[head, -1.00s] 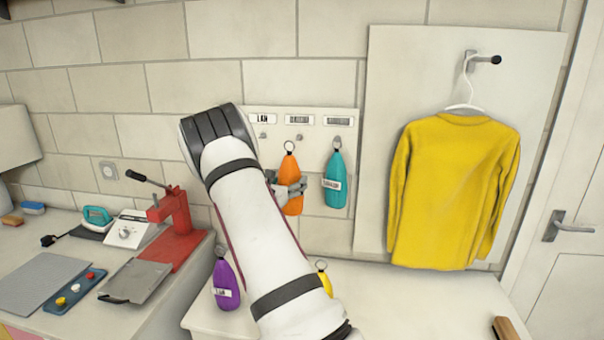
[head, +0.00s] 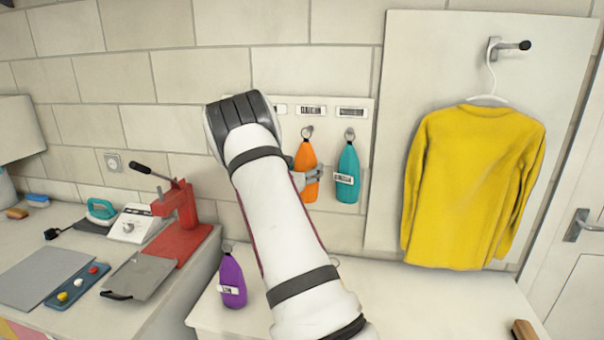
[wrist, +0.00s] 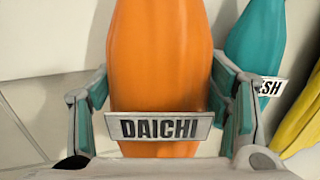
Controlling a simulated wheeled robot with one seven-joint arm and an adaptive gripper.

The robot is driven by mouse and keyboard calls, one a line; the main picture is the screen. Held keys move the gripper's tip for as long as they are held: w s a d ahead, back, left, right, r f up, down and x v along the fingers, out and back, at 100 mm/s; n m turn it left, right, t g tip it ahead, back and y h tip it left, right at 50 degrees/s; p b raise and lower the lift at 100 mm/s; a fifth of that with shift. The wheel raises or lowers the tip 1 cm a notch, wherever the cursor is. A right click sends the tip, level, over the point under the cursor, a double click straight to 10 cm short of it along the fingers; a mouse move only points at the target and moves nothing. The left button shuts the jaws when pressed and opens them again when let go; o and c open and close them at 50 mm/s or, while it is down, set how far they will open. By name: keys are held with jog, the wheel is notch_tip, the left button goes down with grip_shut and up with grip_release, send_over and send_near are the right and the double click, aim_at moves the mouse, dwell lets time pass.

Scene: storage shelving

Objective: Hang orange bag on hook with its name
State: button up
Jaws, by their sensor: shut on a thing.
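The orange bag (head: 306,160) hangs upright below the middle label of the white hook board (head: 361,123). Its ring overlaps the middle hook; I cannot tell whether it is around it. The wrist view shows the orange bag (wrist: 160,60) with a tag (wrist: 158,127) reading DAICHI. My gripper (head: 309,176) is shut on the bag, with one finger on each side in the wrist view (wrist: 165,100). The middle label (head: 311,110) is too blurred to read surely. The left label and hook are mostly hidden by my arm.
A teal bag (head: 347,174) hangs on the right hook, close beside my gripper. A purple bag (head: 232,281) stands on the white counter (head: 400,295). A yellow sweater (head: 470,185) hangs further right. A red press (head: 178,215) stands on the left counter.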

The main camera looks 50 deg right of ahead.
jog(key=shift+w+d+f+b, duration=0.15)
jog(key=shift+w+d+b, duration=0.3)
jog(key=shift+d, duration=0.3)
jog(key=shift+w+d+f+b, duration=0.15)
jog(key=shift+w+d+b, duration=0.15)
jog(key=shift+d+b, duration=0.4)
jog(key=shift+w+d+f+b, duration=0.15)
jog(key=shift+w+d+b, duration=0.25)
jog(key=shift+d, duration=0.45)
jog(key=o, duration=1.9)
jog(key=shift+o, duration=0.6)
jog(key=shift+f, duration=0.1)
jog(key=shift+f, duration=0.1)
jog(key=shift+a, duration=0.1)
jog(key=v, duration=1.1)
jog(key=shift+a, duration=0.35)
